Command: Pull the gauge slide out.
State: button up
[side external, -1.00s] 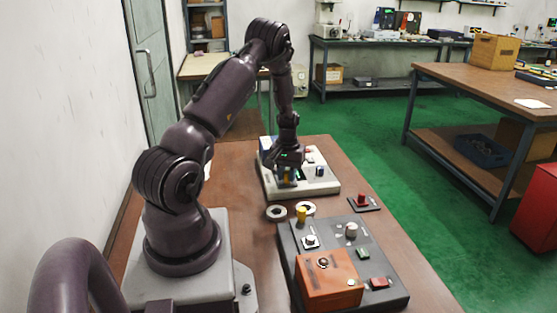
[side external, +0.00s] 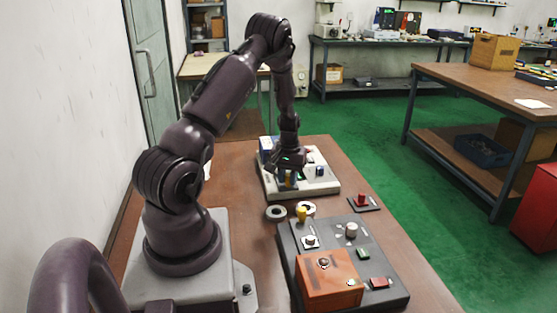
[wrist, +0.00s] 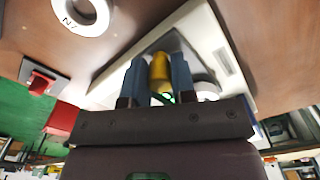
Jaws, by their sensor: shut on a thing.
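My gripper (side external: 287,177) is over the pale panel (side external: 315,189) on the brown bench. In the wrist view my gripper (wrist: 157,78) has its two blue fingers closed around a yellow knob (wrist: 160,70), one on each side. The knob appears to be the handle of the gauge slide; the slide's body is hidden behind the fingers and palm. The pale panel (wrist: 222,50) also shows in the wrist view, with a grey part under the knob. How far the slide is out cannot be told.
A ring (side external: 276,212) lies between the panels. A red button on a dark plate (side external: 362,201) is to the right.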

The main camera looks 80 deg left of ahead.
jog(key=shift+w+d+f, duration=0.1)
jog(key=shift+w+d, duration=0.05)
jog(key=shift+d, duration=0.25)
jog(key=o, duration=0.6)
jog(key=shift+a, duration=0.1)
jog(key=shift+r, duration=0.2)
jog(key=shift+a+r, duration=0.1)
jog(key=shift+r, duration=3.25)
